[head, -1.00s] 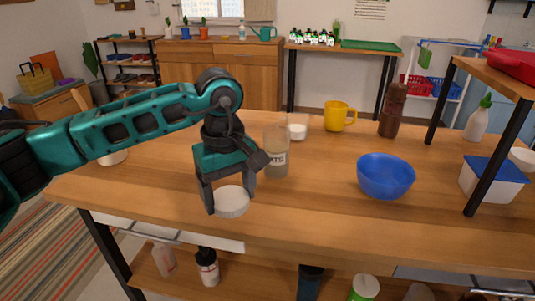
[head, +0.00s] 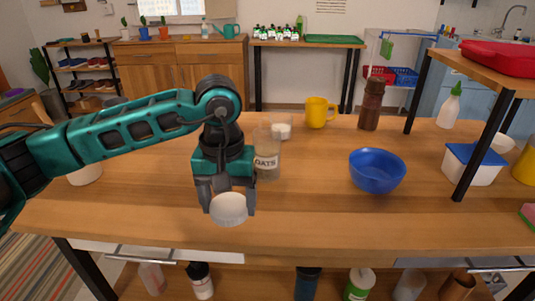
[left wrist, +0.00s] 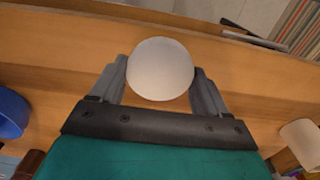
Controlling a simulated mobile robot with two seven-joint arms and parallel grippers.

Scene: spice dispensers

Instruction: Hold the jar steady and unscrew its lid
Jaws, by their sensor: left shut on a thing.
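My left gripper (head: 228,205) is shut on a round white lid (head: 229,210), with one finger on each side of it. The lid is held over the front part of the table, tilted toward the head camera. In the left wrist view the lid (left wrist: 160,69) sits between the two fingers. The clear jar labelled OATS (head: 267,163) stands upright on the table just behind and to the right of the gripper. The lid is apart from it, and its top looks uncovered. The arm hides part of its left side. My right gripper is not in view.
A blue bowl (head: 377,172) stands to the right. A shelf post (head: 477,150) and a blue-lidded box (head: 472,166) are at right. The front middle is clear.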

